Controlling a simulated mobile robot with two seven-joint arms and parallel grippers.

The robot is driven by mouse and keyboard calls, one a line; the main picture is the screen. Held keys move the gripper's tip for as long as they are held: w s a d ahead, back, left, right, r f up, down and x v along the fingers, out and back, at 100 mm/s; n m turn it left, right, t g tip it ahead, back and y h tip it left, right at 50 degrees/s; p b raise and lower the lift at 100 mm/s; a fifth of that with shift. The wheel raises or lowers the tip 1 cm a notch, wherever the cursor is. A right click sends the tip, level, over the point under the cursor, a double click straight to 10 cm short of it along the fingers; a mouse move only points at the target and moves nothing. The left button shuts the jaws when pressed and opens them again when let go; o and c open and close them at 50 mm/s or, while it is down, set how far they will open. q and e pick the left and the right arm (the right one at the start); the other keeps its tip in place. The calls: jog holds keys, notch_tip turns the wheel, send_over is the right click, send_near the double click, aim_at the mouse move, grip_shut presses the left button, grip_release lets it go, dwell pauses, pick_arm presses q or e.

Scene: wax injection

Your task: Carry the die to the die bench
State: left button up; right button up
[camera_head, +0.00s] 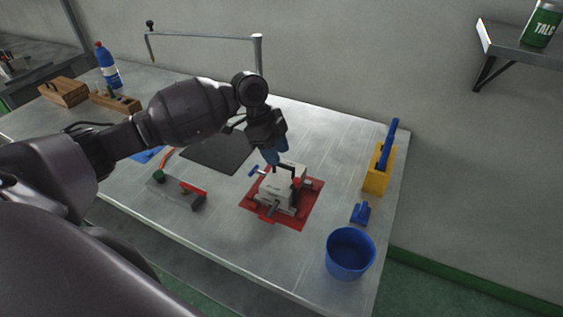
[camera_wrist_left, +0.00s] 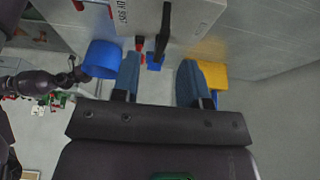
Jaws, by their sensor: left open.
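The die (camera_head: 284,188) is a pale grey block with clamp handles and a dark bail handle on top. It rests on a red mat (camera_head: 311,206) on the grey bench. My left gripper (camera_head: 275,155) is just above the die with its fingers pointing down. In the left wrist view the die (camera_wrist_left: 185,14) shows at the top with printed lettering on its face. Its dark handle (camera_wrist_left: 163,32) appears between the open blue fingers of my left gripper (camera_wrist_left: 160,78); I cannot tell whether they touch it. A dark arm part, probably of my right arm, shows at that view's left.
A blue bucket (camera_head: 349,254), a small blue item (camera_head: 360,213) and a yellow holder (camera_head: 378,172) stand right of the die. A dark mat (camera_head: 218,152) and a plate with a red-handled tool (camera_head: 178,191) lie left. Wooden blocks (camera_head: 64,92) and a bottle (camera_head: 107,66) stand behind.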

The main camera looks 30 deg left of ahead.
pick_arm(q)
jog(key=v, duration=0.5)
jog(key=shift+r, duration=0.4)
pick_arm(e)
jog(key=shift+r, duration=0.1)
jog(key=shift+w, duration=0.1)
jog(key=shift+w+r, duration=0.15)
jog(key=shift+w, duration=0.05)
